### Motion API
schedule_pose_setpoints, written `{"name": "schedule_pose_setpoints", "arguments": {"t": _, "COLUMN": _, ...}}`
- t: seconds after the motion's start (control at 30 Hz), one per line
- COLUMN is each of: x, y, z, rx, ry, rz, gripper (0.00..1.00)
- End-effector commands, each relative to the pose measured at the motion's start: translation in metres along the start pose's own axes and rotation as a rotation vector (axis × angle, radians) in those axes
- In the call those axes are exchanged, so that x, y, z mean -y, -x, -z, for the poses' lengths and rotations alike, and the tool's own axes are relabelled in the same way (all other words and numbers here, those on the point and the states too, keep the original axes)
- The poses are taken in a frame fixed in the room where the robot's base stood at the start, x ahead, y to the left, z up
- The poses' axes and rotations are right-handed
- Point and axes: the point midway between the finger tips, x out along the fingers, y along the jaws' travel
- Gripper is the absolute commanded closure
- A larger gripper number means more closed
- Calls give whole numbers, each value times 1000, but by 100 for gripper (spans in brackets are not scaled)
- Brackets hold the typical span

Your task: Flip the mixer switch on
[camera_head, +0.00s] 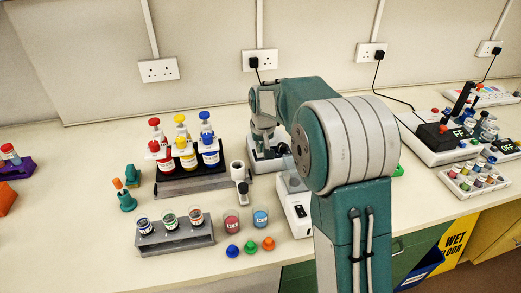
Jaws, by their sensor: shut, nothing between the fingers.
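A white device (293,184) stands in the middle of the bench, partly hidden by my arm. A small black switch (300,211) shows on its front; I cannot tell its position. Another white device (262,163) stands behind it, under my gripper. I cannot tell for sure which of the two is the mixer. My gripper (264,146) points down over the back device, shut and empty. Whether it touches that device cannot be told.
A rack (180,187) with red, yellow and blue capped bottles stands left of my gripper. A rack of small jars (176,240) and loose coloured caps (250,247) lie in front. Devices reading OFF (440,144) stand at right.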

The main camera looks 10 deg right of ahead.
Motion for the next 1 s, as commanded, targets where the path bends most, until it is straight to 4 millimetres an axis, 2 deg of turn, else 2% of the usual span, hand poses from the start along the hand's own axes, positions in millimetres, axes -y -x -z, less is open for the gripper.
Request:
{"name": "schedule_pose_setpoints", "arguments": {"t": 0.23, "x": 0, "y": 0, "z": 0, "rx": 0, "ry": 0, "rz": 0, "gripper": 100}}
{"name": "schedule_pose_setpoints", "arguments": {"t": 0.37, "x": 0, "y": 10, "z": 1, "rx": -3, "ry": 0, "rz": 0, "gripper": 100}}
{"name": "schedule_pose_setpoints", "arguments": {"t": 0.53, "x": 0, "y": 43, "z": 0, "rx": -6, "ry": 0, "rz": -1, "gripper": 100}}
{"name": "schedule_pose_setpoints", "arguments": {"t": 0.8, "x": 0, "y": 98, "z": -14, "rx": -4, "ry": 0, "rz": -1, "gripper": 100}}
{"name": "schedule_pose_setpoints", "arguments": {"t": 1.0, "x": 0, "y": 128, "z": -22, "rx": -2, "ry": 0, "rz": -1, "gripper": 100}}
